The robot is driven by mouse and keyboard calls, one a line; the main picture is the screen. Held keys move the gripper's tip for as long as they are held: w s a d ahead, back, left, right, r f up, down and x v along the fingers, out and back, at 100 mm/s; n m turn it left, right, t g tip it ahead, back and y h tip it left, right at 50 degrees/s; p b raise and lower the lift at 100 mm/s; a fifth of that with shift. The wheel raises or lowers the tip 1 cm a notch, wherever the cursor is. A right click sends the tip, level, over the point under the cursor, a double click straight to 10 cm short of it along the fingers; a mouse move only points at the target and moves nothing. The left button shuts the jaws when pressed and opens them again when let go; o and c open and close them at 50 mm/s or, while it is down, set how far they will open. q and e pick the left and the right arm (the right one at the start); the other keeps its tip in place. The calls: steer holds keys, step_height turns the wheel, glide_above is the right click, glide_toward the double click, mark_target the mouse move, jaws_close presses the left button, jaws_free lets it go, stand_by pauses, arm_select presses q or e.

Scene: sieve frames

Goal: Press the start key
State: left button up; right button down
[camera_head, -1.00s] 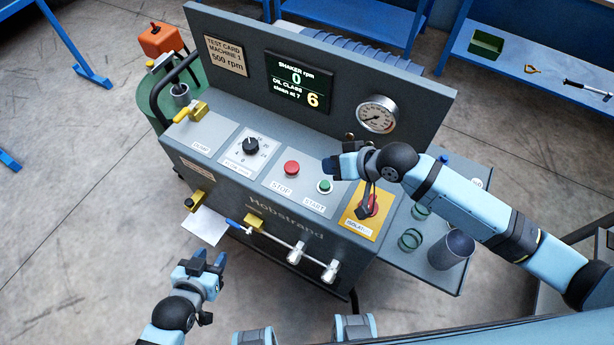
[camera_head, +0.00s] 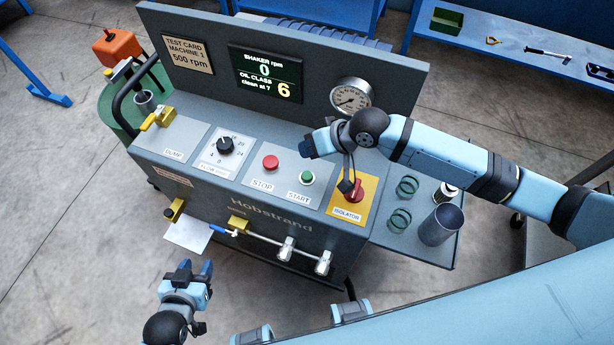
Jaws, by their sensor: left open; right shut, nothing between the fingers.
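The green start key (camera_head: 307,177) sits on the machine's sloping panel above a START label, right of the red stop key (camera_head: 270,162). My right gripper (camera_head: 306,148) is shut and empty. In the picture it lies just above the start key; the key is in plain view and I see no contact. The display (camera_head: 265,73) reads shaker 0 rpm and oil class 6, clean at 7. My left gripper (camera_head: 196,270) is open and empty, low in front of the machine.
The red isolator switch (camera_head: 354,190) on a yellow plate lies under my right forearm, with a padlock hanging near it. A dial knob (camera_head: 225,146) and yellow dump lever (camera_head: 158,118) are further left. A side shelf (camera_head: 385,233) holds coil springs and a grey cup (camera_head: 440,225).

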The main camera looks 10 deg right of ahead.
steer(key=b, duration=0.5)
glide_above(309, 174)
step_height(309, 174, down, 5)
steer(key=shift+f, duration=1.05)
stand_by(0.8)
steer(key=shift+f, duration=0.15)
